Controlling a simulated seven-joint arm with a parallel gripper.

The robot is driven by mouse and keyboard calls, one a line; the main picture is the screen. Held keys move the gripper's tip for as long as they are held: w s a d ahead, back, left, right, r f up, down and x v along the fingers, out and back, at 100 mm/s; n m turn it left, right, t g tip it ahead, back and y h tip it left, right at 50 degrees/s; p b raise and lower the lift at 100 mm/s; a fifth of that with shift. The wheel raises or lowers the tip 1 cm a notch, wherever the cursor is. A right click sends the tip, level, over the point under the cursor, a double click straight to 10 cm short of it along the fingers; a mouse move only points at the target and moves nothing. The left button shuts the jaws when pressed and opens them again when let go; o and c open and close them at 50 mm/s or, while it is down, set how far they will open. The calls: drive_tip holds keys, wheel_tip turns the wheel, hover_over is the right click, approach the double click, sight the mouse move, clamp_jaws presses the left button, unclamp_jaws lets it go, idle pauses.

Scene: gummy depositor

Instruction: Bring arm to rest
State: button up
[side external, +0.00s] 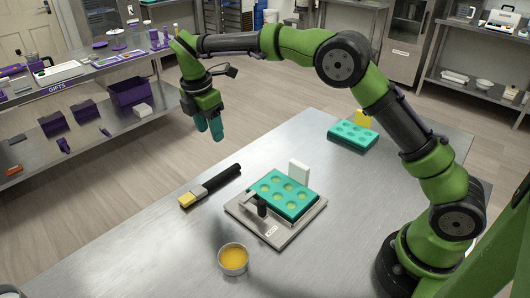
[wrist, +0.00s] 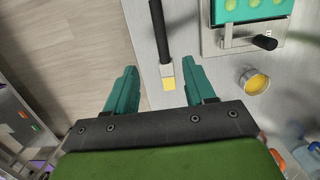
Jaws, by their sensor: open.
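My gripper (side external: 216,131) hangs in the air beyond the table's far left edge, fingers pointing down. In the wrist view my gripper (wrist: 160,93) has its two teal fingers spread with nothing between them. Below lies a brush with a black handle (side external: 220,179) and a yellow tip, flat on the metal table (side external: 180,248); the brush also shows in the wrist view (wrist: 160,35). A teal mold (side external: 283,195) with round, pale green-yellow cavities sits on a metal depositor plate (side external: 270,238) with a black-knobbed lever.
A cup of amber liquid (side external: 233,259) stands near the front. A second teal mold (side external: 352,135) and a yellow item (side external: 363,118) are at the back right. A white block (side external: 299,172) stands behind the depositor. A shelf marked GIFTS (side external: 90,75) is at left, across open floor.

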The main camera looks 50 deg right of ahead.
drive_tip(key=shift+a+r, duration=0.1)
drive_tip(key=shift+r, duration=0.55)
drive_tip(key=s+d+r+m+t+y, duration=0.1)
drive_tip(key=s+d+r+m+t, duration=0.1)
drive_tip(key=s+m, duration=0.5)
drive_tip(key=s+d+r+m+t+y, duration=0.1)
drive_tip(key=s+d+r+m+t, duration=0.1)
drive_tip(key=s+m, duration=0.5)
drive_tip(key=s+d+r+m+t+y, duration=0.1)
drive_tip(key=s+d+r+m+t, duration=0.2)
drive_tip(key=s+m, duration=0.5)
drive_tip(key=s, duration=0.7)
drive_tip(key=shift+s+d+y, duration=0.15)
drive_tip(key=shift+s+y, duration=0.05)
drive_tip(key=shift+y, duration=0.1)
